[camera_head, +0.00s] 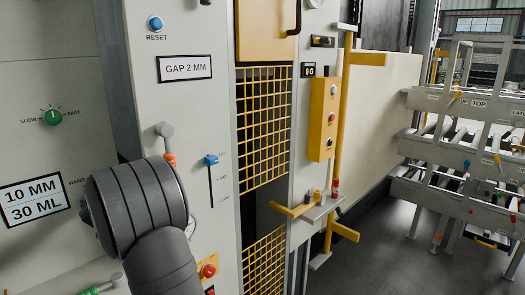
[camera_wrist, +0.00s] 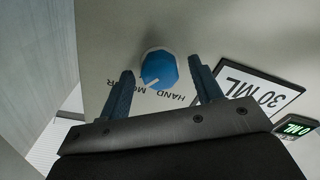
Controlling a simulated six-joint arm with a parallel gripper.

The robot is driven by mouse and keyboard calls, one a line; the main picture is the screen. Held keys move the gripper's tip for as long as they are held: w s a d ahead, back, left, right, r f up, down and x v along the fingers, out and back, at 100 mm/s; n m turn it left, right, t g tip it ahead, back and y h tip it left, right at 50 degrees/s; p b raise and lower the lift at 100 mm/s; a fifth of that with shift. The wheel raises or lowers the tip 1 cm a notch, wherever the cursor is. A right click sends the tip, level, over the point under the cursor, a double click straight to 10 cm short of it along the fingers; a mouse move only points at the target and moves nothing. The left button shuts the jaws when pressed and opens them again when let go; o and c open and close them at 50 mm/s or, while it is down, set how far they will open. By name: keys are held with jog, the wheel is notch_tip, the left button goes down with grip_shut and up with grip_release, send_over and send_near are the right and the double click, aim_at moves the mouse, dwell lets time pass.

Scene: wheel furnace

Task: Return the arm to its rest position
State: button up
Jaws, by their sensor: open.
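My gripper (camera_wrist: 163,95) shows in the wrist view with its two dark blue fingers apart and nothing held between them. Beyond the fingertips is a blue round knob (camera_wrist: 160,68) with a white pointer line, set on the pale panel. In the picture the knob lies between the fingers; I cannot tell how far the tips are from it. In the head view my dark grey arm covers the lower left of the panel, and my gripper is hidden behind it.
The panel carries a "10 MM 30 ML" label (camera_head: 34,200), a green dial (camera_head: 52,117), a blue slider (camera_head: 211,160), a red button (camera_head: 208,270) and a blue reset button (camera_head: 155,24). Yellow mesh (camera_head: 263,125) and a yellow box (camera_head: 324,118) stand right. Floor (camera_head: 380,240) beyond is open.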

jog(key=shift+n, duration=1.2)
